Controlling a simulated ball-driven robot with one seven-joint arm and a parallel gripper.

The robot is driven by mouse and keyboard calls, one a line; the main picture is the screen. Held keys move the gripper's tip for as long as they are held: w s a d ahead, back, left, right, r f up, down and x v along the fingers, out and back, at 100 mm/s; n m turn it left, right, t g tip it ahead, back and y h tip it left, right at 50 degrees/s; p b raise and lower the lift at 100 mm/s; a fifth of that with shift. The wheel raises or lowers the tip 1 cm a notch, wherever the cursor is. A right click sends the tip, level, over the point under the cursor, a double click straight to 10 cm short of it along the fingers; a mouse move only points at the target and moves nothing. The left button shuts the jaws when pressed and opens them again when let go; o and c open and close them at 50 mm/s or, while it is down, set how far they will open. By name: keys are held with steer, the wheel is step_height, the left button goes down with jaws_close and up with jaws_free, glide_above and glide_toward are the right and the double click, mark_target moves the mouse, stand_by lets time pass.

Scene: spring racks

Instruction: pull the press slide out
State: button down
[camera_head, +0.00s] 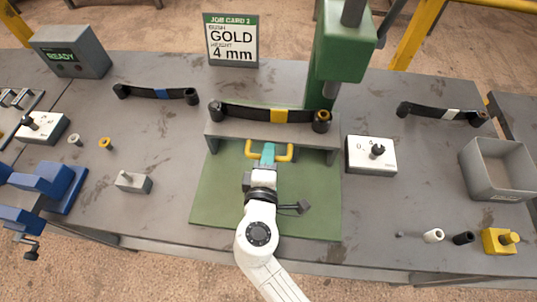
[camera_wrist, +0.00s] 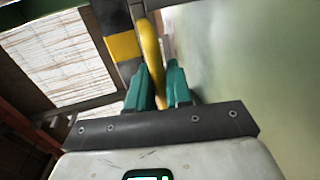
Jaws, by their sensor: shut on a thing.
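The press stands at the back middle with a green column (camera_head: 341,45) and a green base plate (camera_head: 215,195). A grey slide plate (camera_head: 225,131) lies on the base under the press, with a yellow handle (camera_head: 284,153) at its front. A black leaf spring with a yellow band (camera_head: 279,116) lies across it. My gripper (camera_head: 267,152) is at the handle. In the wrist view my teal fingers (camera_wrist: 159,85) are shut on the yellow handle (camera_wrist: 151,52), one on each side. How far the slide sits in the press is hard to tell.
A white dial box (camera_head: 370,155) stands right of the press and a grey bin (camera_head: 499,168) farther right. Two other springs, with blue (camera_head: 161,93) and white (camera_head: 453,113) bands, lie on the bench. A job card (camera_head: 231,40) reads GOLD, 4 mm. The green base's front is mostly clear.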

stand_by(0.3)
steer(key=f+v, duration=0.1)
steer(key=v, duration=0.7)
steer(key=f+b+v, duration=0.1)
steer(key=f+v, duration=0.1)
steer(key=v, duration=0.7)
steer(key=shift+s+f, duration=0.4)
steer(key=c, duration=1.2)
jaws_free()
steer(key=shift+s+r, duration=0.1)
steer(key=b+v, duration=0.2)
steer(key=v, duration=0.8)
steer(key=shift+s, duration=0.4)
